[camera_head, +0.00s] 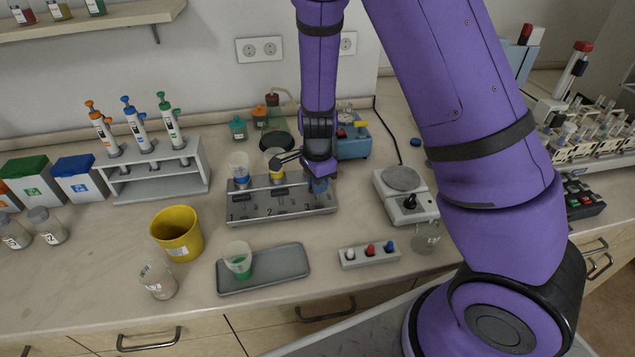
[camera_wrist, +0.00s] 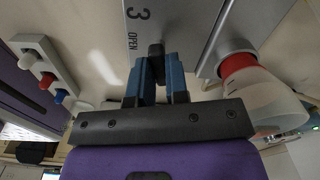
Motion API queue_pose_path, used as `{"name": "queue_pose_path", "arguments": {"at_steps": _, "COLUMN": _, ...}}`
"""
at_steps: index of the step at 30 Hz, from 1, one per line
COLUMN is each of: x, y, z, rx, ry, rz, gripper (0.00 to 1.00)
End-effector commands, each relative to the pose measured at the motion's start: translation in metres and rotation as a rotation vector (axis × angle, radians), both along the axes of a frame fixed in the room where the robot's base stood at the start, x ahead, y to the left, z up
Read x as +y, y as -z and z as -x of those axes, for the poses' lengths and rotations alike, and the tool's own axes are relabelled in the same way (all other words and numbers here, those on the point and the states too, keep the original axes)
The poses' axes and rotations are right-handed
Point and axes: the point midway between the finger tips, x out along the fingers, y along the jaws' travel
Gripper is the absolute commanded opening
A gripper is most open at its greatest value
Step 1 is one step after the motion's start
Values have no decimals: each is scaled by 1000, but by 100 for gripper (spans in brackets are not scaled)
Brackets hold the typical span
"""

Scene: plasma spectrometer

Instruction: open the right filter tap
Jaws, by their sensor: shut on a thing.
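The filter manifold (camera_head: 255,212) is a long grey block on the bench, with stations numbered 1, 2 and 3 along its front. My gripper (camera_head: 318,186) is at its right end, by station 3. In the wrist view my gripper (camera_wrist: 158,75) has its two blue fingers closed on both sides of the black right tap (camera_wrist: 156,52). The tap is beside the "3" and "OPEN" marks on the manifold face (camera_wrist: 170,18). The fingers partly cover the tap, and its exact angle is hard to tell. In the head view my gripper hides it.
A funnel (camera_wrist: 265,95) with a red collar is close beside my gripper. Funnels with blue (camera_head: 239,165) and yellow collars stand to its left. A yellow beaker (camera_head: 177,232) is left.

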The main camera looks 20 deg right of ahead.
Motion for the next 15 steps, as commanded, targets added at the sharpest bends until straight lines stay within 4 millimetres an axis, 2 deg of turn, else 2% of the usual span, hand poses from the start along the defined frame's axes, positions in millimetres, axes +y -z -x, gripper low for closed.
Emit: {"name": "queue_pose_path", "arguments": {"at_steps": 15, "x": 0, "y": 0, "z": -1, "rx": -2, "ry": -492, "rz": -2, "gripper": 0}}
